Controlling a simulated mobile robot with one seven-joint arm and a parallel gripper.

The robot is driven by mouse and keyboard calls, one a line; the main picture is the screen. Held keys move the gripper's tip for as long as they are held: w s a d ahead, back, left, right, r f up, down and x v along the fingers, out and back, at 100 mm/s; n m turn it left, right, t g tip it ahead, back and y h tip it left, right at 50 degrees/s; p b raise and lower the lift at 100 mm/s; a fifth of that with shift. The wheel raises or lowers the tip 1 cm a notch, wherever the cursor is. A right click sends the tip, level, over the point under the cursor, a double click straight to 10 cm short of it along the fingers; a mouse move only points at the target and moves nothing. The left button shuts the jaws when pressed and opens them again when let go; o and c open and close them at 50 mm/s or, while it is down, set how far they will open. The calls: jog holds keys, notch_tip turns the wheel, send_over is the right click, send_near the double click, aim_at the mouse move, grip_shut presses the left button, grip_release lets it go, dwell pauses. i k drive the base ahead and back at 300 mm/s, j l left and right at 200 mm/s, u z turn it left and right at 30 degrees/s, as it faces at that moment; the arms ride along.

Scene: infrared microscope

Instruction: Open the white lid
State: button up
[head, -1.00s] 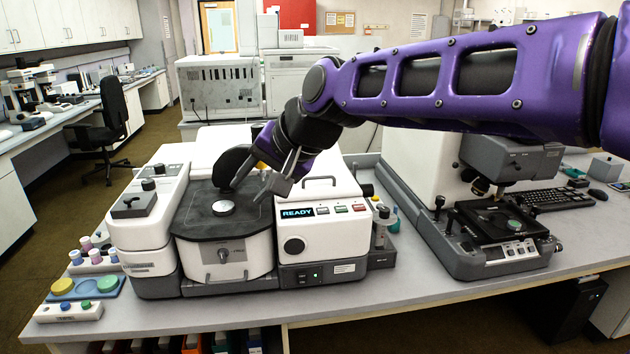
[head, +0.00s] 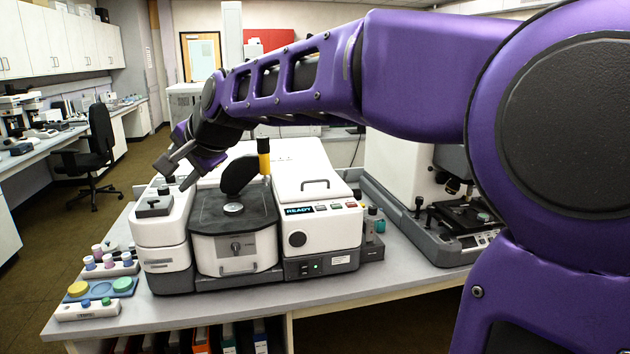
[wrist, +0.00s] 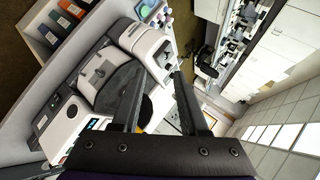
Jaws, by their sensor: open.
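The white instrument has a broad white lid (head: 308,165) on its right side, with a dark bar handle (head: 315,184) near its front; the lid looks shut. My gripper (head: 171,178) is open and empty. Its fingers are over or just behind this left section, well left of the handle. I cannot tell their exact height. In the wrist view the fingers (wrist: 160,72) are spread apart with nothing between them.
Between both sections lies a dark stage (head: 245,213) with a small metal disc, a tilted black round piece (head: 240,174) and a black-and-yellow post (head: 264,158). Vials and a blue tray (head: 101,288) stand at the left. A microscope (head: 450,215) stands at the right.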

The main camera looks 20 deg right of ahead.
aim_at(309, 178)
jog(key=i+l, duration=0.35)
jog(key=l, duration=0.15)
jog(key=i+l, duration=0.7)
jog(key=l, duration=0.25)
